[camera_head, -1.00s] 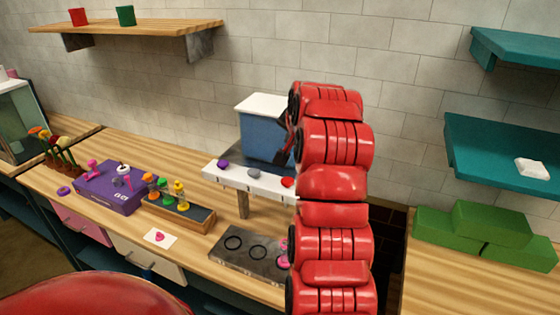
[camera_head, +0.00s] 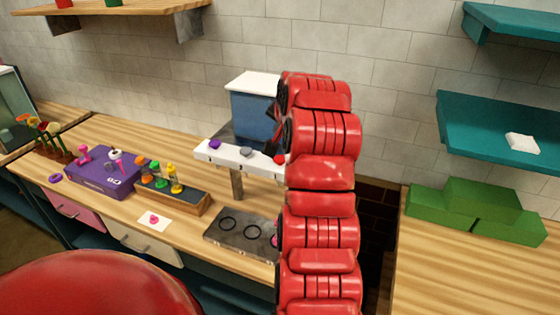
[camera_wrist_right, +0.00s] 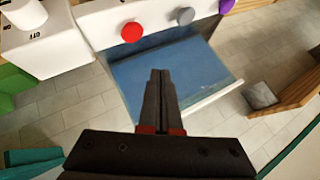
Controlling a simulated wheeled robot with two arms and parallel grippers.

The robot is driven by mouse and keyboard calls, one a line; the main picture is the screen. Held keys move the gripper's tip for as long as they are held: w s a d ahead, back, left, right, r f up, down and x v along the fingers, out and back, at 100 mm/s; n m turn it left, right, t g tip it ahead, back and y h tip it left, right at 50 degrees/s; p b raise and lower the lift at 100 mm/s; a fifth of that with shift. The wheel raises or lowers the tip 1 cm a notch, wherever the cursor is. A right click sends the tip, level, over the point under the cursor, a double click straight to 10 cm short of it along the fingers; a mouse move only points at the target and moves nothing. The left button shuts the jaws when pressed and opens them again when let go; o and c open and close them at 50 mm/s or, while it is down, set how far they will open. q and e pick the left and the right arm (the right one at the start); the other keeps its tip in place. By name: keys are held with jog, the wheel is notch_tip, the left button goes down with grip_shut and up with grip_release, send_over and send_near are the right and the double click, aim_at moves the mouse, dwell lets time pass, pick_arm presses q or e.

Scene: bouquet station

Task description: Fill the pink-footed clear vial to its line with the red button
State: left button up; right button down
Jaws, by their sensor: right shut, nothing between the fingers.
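The dispenser's white ledge (camera_head: 232,156) carries a purple, a grey and a red button (camera_head: 280,159). The red button also shows in the right wrist view (camera_wrist_right: 131,31), beyond and left of my fingertips. My right gripper (camera_wrist_right: 160,73) is shut and empty, with its tips over the blue body (camera_wrist_right: 165,78) of the dispenser, apart from the button. In the head view my right arm covers much of the dispenser's right side. A sliver of pink (camera_head: 275,240) at the right of the dark plate may be the vial's foot; the rest is hidden behind my arm. My left gripper is out of view.
A dark plate (camera_head: 215,239) with ring marks lies below the ledge. To its left are a card (camera_head: 154,220) with a pink mark, a rack of colored items (camera_head: 175,195) and a purple box (camera_head: 93,184). Green blocks (camera_head: 485,205) and teal shelves (camera_head: 490,130) stand right.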

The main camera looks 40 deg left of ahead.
aim_at(280, 161)
notch_tip(280, 161, down, 4)
jog(key=b, duration=0.2)
jog(key=shift+w+f+b, duration=0.1)
jog(key=shift+f+b, duration=0.15)
jog(key=shift+b, duration=0.05)
jog(key=shift+f+b, duration=0.25)
jog(key=shift+b, duration=0.05)
dwell(1.4)
jog(key=shift+f+b, duration=0.4)
jog(key=shift+b, duration=0.3)
jog(key=shift+f+b, duration=0.6)
jog(key=shift+b, duration=0.1)
dwell(0.5)
jog(key=shift+r, duration=0.2)
jog(key=shift+r+p, duration=0.4)
jog(key=shift+r, duration=0.5)
